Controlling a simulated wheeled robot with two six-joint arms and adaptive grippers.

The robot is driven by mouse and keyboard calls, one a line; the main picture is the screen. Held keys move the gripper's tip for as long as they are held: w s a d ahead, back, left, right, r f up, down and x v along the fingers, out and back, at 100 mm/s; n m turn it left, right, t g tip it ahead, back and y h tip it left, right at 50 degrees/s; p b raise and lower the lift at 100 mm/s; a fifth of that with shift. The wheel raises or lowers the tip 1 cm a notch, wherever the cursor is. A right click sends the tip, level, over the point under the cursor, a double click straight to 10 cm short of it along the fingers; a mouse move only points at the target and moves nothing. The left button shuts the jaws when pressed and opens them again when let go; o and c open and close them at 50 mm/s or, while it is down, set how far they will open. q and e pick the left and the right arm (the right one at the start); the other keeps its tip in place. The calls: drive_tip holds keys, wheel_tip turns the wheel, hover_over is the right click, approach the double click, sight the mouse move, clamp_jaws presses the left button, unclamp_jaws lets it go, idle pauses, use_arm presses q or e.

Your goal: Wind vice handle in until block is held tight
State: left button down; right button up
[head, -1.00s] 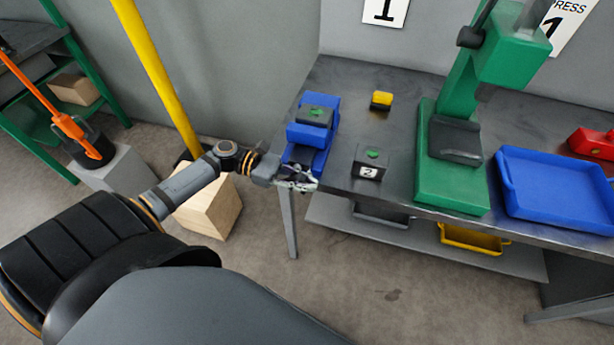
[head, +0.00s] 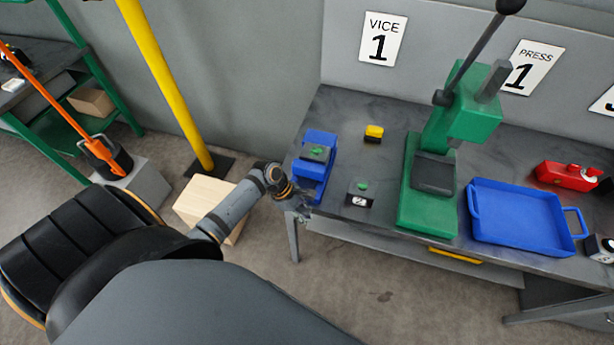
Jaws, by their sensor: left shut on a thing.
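The blue vice (head: 311,187) stands at the left end of the grey workbench, below the "VICE 1" sign. A dark block (head: 318,154) with a green mark on top sits in the vice between its blue jaws. I cannot tell whether there is a gap at the jaws. My left gripper (head: 303,208) is at the vice's front end, by the bench edge, and is shut on the vice handle. The handle itself is mostly hidden by the gripper. My right gripper is not in view.
A block marked 2 (head: 360,194) and a yellow-and-black piece (head: 373,134) lie right of the vice. The green press (head: 425,215), blue tray (head: 520,215) and red item (head: 567,176) are further right. A wooden crate (head: 205,200) and yellow post (head: 168,85) stand left.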

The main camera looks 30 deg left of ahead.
use_arm(q)
drive_tip(key=shift+s+a+f+g+y, duration=0.2)
drive_tip(key=shift+a+g+y, duration=0.35)
drive_tip(key=shift+y, duration=1.4)
drive_tip(key=shift+s+a+f+g+y, duration=0.15)
drive_tip(key=shift+a+g+y, duration=0.45)
drive_tip(key=shift+y, duration=1.4)
drive_tip(key=shift+s+a+f+g+y, duration=0.3)
drive_tip(key=shift+a+y, duration=0.4)
drive_tip(key=shift+y, duration=1.25)
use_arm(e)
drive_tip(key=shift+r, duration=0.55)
use_arm(q)
drive_tip(key=shift+w+r, duration=0.15)
drive_tip(key=c, duration=1.2)
unclamp_jaws()
drive_tip(key=shift+a, duration=0.1)
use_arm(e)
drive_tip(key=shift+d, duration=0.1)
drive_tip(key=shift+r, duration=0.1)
